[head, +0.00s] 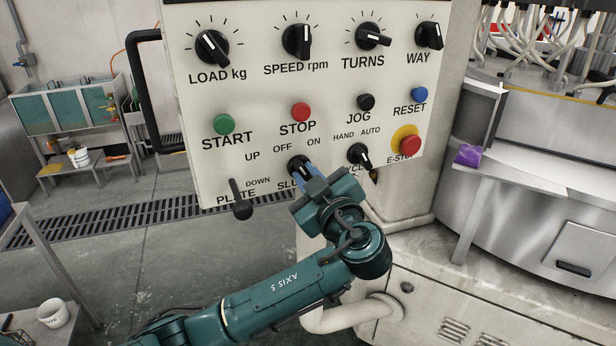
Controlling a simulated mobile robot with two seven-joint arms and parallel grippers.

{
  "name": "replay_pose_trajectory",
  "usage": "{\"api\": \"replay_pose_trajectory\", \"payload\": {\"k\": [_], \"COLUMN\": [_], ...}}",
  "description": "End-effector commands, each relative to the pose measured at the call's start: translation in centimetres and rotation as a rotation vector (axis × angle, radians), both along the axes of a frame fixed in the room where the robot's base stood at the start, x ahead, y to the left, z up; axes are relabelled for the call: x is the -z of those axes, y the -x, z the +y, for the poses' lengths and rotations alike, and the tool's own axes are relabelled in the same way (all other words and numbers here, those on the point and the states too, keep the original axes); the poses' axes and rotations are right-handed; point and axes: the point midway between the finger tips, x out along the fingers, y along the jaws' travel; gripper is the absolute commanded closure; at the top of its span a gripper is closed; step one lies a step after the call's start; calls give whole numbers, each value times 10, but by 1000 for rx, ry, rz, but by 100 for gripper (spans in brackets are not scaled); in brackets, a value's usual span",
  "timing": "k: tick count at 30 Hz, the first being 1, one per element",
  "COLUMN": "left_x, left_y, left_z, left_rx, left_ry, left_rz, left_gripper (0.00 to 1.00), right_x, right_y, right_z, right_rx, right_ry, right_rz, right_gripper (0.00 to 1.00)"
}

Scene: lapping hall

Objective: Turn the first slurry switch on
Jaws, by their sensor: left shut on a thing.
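The slurry switch (296,162) is a black rotary knob in the bottom row of the pale control panel (255,100). OFF is printed above it to the left and ON above it to the right. My left gripper (304,173) is shut on this knob from below right. The fingers cover much of the knob, so I cannot tell which mark its pointer faces. Only the first letters of its label show; the rest is hidden behind the gripper. My right gripper is not in view.
A black plate lever (240,202) hangs left of the gripper, and a black HAND/AUTO knob (359,156) sits close on its right. The red emergency stop (410,145) is further right. A purple item (467,154) lies on a metal side table (482,160).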

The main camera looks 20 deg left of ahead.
Motion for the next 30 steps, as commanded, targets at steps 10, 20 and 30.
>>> {"api": "replay_pose_trajectory", "payload": {"k": [10,20,30], "left_x": [3,7,-1], "left_y": [0,0,-2], "left_z": [-1,-2,-3], "left_rx": [0,0,0], "left_ry": [-15,-153,-402], "left_rz": [15,133,340], "left_gripper": [100,100,100], "right_x": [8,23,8], "right_y": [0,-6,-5], "right_z": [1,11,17], "right_rx": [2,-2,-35], "right_ry": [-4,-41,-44], "right_rz": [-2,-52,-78], "right_gripper": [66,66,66]}}
